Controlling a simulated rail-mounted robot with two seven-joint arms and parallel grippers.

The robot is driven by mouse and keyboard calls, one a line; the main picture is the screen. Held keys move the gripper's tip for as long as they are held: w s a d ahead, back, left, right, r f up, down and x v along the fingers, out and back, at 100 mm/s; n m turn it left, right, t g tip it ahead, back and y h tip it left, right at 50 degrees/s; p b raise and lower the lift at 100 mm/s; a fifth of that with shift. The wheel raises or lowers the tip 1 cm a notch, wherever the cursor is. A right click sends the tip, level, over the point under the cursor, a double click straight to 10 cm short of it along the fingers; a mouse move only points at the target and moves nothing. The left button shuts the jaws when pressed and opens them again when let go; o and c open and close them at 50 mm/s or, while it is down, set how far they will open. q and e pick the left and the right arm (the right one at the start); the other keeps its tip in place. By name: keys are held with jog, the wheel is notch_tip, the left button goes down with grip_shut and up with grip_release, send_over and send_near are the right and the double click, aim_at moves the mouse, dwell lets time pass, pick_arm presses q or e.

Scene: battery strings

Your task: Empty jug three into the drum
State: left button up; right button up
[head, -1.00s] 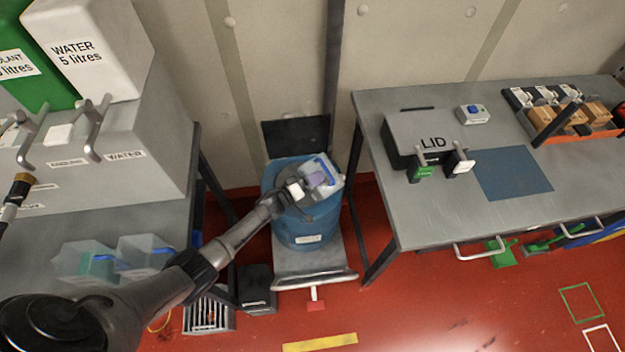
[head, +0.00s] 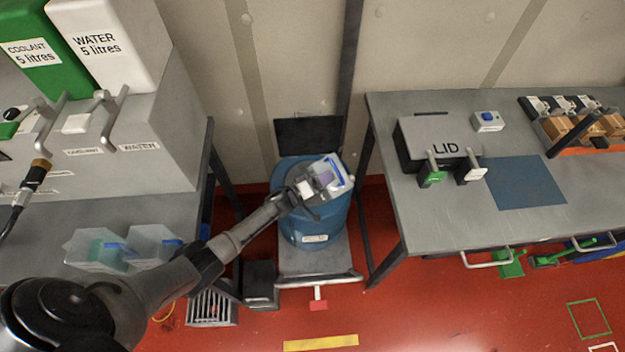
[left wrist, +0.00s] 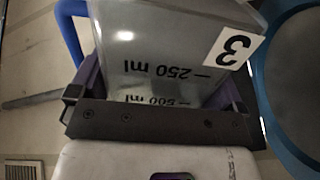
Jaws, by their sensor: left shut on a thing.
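Jug three (left wrist: 172,50) fills the left wrist view; its "3" label and the 250 ml and 500 ml marks appear upside down. It is clear with a blue handle, and I cannot tell how much liquid it holds. In the head view the jug (head: 339,174) is tilted over the blue drum (head: 306,226). My left gripper (head: 318,182) is shut on the jug above the drum's top. The drum's blue rim (left wrist: 262,85) shows at the right of the left wrist view. My right gripper is not in view.
The drum stands on a grey platform (head: 318,265) between two benches. Two clear jugs (head: 95,248) stand on the left bench near the water and coolant tanks (head: 96,45). The right bench (head: 420,225) carries a box marked LID (head: 425,140).

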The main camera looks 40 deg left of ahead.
pick_arm(q)
jog(key=shift+r, duration=0.15)
jog(key=shift+a+r+n+p, duration=0.1)
jog(key=shift+r+n+p, duration=0.1)
jog(key=shift+n+p, duration=0.15)
jog(key=shift+w+r+n+p, duration=0.1)
jog(key=shift+r+n+p, duration=0.1)
jog(key=shift+n+p, duration=0.1)
jog(key=shift+a, duration=0.1)
dwell(0.9)
jog(key=shift+r+n, duration=0.2)
jog(key=shift+n, duration=0.05)
jog(key=shift+a+r+n+p, duration=0.25)
jog(key=shift+n+p, duration=0.15)
jog(key=shift+p, duration=0.15)
